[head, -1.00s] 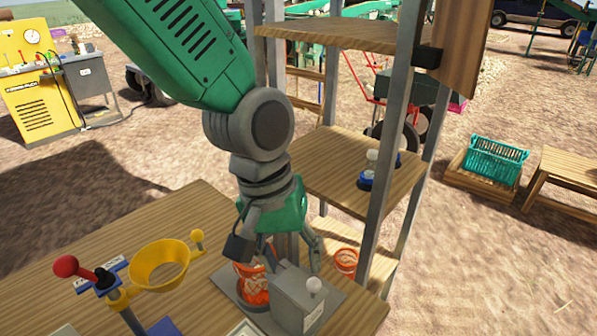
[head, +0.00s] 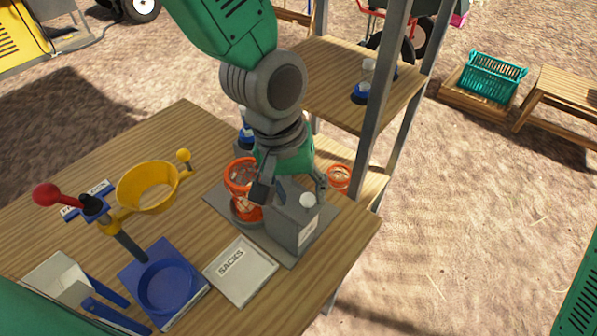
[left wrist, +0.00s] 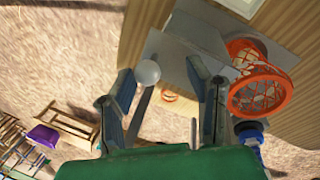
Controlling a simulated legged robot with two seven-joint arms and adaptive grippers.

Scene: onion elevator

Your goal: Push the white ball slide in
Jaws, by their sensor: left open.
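The white ball (head: 308,201) sits on top of a grey box (head: 292,226) on the wooden table. It also shows in the left wrist view (left wrist: 147,72), close to the left finger in that picture. My left gripper (head: 292,192) points down over the back of the grey box, with its fingers apart and nothing between them. In the left wrist view the gripper (left wrist: 165,95) has the ball just beyond its fingertips; I cannot tell whether they touch. An orange net basket (head: 241,178) stands beside the box and also shows in the left wrist view (left wrist: 262,78). My right gripper is not in view.
A yellow funnel ring (head: 148,186) with a red-knobbed lever (head: 46,194) stands at the left. A blue round holder (head: 165,287) and a "SACKS" plate (head: 241,270) lie in front. Shelf posts (head: 378,105) rise behind the gripper. A second orange ring (head: 339,177) sits behind the box.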

